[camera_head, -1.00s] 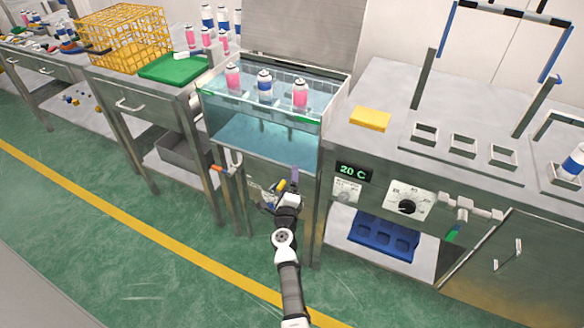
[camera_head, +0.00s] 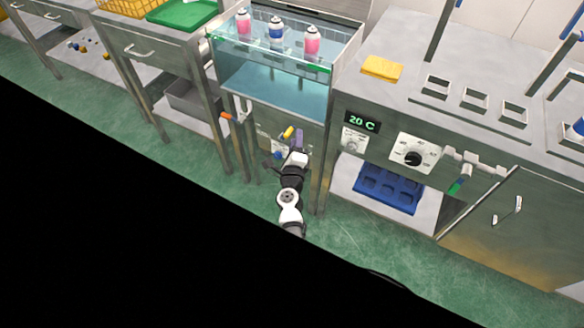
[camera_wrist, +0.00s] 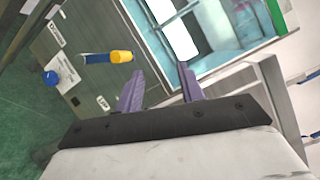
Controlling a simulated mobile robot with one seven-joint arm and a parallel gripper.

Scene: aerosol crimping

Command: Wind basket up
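The water tank (camera_head: 270,90) is a clear-walled bath on a steel stand. Two pink cans (camera_head: 243,24) and one blue-and-white can (camera_head: 276,32) stand at its top; the basket under them is hard to make out. An orange-handled lever or crank (camera_head: 227,116) sticks out at the tank's lower left. On the panel below the tank are a yellow-ended handle (camera_wrist: 120,57) with a blue bar and a blue knob (camera_wrist: 50,78). My gripper (camera_head: 296,145) is in front of this panel. In the wrist view its purple fingers (camera_wrist: 160,75) are apart, with nothing visibly held.
To the right, a steel bench carries a yellow cloth or sponge (camera_head: 382,69), a dial (camera_head: 412,158) and a "20 C" display (camera_head: 361,121). A blue tray (camera_head: 389,188) sits on its lower shelf. A green tray (camera_head: 183,13) is on the left bench. Black covers the lower left.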

